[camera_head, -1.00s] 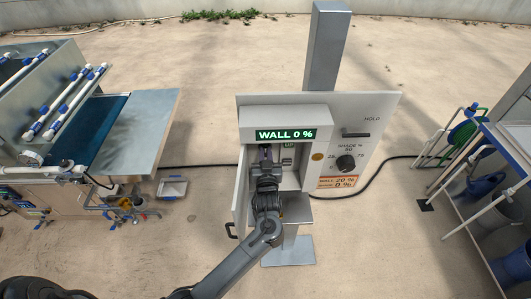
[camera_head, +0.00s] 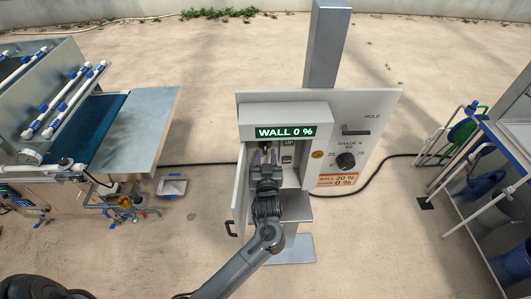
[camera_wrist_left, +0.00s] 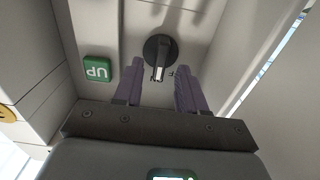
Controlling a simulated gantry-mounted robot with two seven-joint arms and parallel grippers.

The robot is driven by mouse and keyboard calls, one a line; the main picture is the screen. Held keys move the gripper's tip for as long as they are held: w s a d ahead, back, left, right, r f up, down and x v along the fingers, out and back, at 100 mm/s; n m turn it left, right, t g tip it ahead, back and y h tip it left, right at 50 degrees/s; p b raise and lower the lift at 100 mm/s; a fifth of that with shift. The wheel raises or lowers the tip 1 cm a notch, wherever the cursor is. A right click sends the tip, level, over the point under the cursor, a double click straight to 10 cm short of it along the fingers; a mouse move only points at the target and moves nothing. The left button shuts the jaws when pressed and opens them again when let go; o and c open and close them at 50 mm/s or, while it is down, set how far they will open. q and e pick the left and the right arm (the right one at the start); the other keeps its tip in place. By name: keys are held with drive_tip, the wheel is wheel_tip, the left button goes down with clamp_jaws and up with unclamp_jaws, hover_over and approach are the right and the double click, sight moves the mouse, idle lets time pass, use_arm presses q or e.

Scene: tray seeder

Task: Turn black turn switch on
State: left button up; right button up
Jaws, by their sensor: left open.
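The black turn switch (camera_wrist_left: 159,52) shows in the left wrist view as a round black knob with a pale-ended handle pointing down in the picture. Partly covered letters stand beside it on the pale panel. My left gripper (camera_wrist_left: 159,72) is open, its two purple fingers one on each side of the knob, with a gap on both sides and nothing held. In the head view my left gripper (camera_head: 265,158) reaches into the recess of the white control box (camera_head: 250,119); I cannot make out the switch clearly there. My right gripper is not in view.
A green UP button (camera_wrist_left: 97,69) is beside the switch. The display (camera_head: 286,132) reads WALL 0 %. An open door (camera_head: 240,195) hangs at the recess's left.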

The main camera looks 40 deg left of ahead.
use_arm(q)
drive_tip(key=b+v, duration=0.1)
drive_tip(key=v, duration=0.7)
drive_tip(key=shift+s+d, duration=0.2)
